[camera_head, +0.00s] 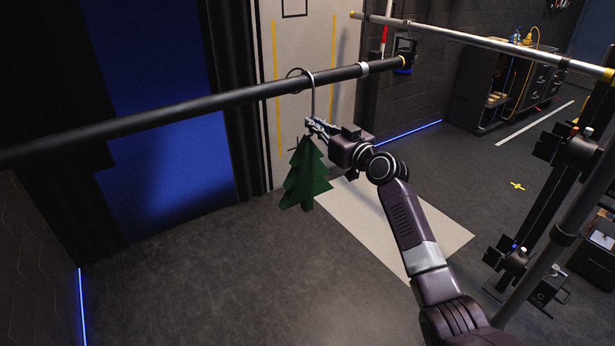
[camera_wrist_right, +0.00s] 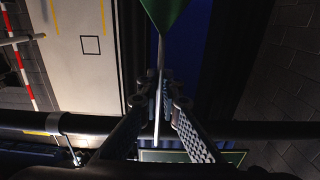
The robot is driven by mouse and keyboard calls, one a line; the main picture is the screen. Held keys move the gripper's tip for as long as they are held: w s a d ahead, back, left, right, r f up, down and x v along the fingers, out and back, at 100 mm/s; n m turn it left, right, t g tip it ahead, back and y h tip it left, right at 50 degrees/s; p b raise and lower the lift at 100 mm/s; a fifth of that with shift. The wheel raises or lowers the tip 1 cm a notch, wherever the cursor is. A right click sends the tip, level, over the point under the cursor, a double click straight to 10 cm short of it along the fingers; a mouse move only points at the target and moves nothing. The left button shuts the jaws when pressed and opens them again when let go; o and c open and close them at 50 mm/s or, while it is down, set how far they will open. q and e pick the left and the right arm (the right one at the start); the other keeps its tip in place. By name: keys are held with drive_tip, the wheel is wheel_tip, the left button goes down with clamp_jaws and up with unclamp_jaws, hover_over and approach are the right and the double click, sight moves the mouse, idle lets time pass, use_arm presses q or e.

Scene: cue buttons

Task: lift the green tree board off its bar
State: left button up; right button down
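The green tree board (camera_head: 306,178) hangs below the black bar (camera_head: 215,101) in the head view, tilted a little. Its thin grey hook (camera_head: 313,98) rises from its top and curves over the bar. I cannot tell whether the hook touches the bar. My right gripper (camera_head: 314,127) is at the hook's stem, just above the tree's tip and below the bar. In the right wrist view the stem passes between the fingertips (camera_wrist_right: 159,88), which look closed on it. The board's green tip (camera_wrist_right: 164,12) shows at the top edge there. My left gripper is not in view.
A silver collar (camera_head: 364,68) sits on the bar right of the hook. A second, pale bar (camera_head: 470,40) runs at the upper right. A dark stand with clamps (camera_head: 560,190) stands at the right. The floor below the board is clear.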

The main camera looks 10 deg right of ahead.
drive_tip(key=shift+w+d+r+p, duration=0.1)
drive_tip(key=shift+r+p, duration=1.55)
drive_tip(key=shift+r, duration=1.15)
drive_tip(key=p+v, duration=0.3)
drive_tip(key=v, duration=1.1)
drive_tip(key=shift+f, duration=0.1)
